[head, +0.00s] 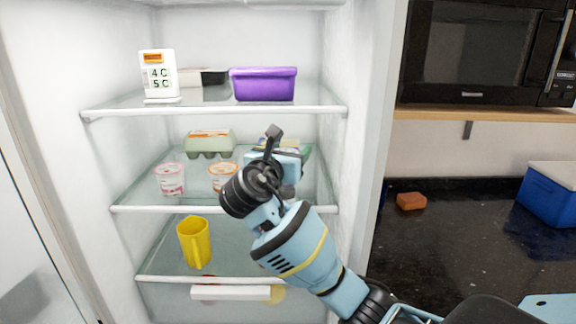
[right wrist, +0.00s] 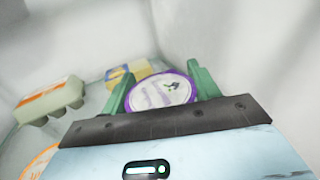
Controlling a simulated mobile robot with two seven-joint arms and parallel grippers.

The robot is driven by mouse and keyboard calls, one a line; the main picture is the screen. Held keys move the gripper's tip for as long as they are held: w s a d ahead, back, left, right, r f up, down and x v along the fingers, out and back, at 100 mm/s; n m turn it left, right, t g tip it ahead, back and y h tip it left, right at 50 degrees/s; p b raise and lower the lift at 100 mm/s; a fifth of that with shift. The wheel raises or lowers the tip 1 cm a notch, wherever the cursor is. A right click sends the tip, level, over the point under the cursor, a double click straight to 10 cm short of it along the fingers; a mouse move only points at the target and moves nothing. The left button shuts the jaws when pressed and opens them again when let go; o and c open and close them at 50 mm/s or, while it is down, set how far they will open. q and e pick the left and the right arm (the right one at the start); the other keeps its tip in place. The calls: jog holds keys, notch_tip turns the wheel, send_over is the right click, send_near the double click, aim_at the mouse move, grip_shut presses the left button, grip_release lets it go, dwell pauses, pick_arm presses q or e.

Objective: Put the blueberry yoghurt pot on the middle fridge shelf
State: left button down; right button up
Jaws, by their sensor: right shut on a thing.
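The blueberry yoghurt pot (right wrist: 160,92) shows in the right wrist view as a round white lid with a purple rim. My right gripper (right wrist: 161,86) has its two green fingers on either side of the pot and is shut on it. In the head view my right gripper (head: 303,153) is inside the fridge, over the right part of the middle shelf (head: 230,210). There the arm hides the pot, and I cannot tell whether it touches the glass. My left gripper is not in view.
On the middle shelf are a pink-rimmed pot (head: 171,179), an orange-rimmed pot (head: 222,176) and a green egg box (head: 209,144). A yellow-and-blue packet (right wrist: 127,72) lies behind. A purple tub (head: 263,84) is above; a yellow jug (head: 194,243) is below. The fridge's right wall is close.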

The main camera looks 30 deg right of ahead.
jog(key=shift+w+d, duration=0.1)
jog(key=shift+w, duration=0.15)
jog(key=shift+f, duration=1.75)
jog(key=shift+f, duration=0.1)
jog(key=o, duration=1.1)
jog(key=shift+o, duration=0.2)
jog(key=v, duration=1.2)
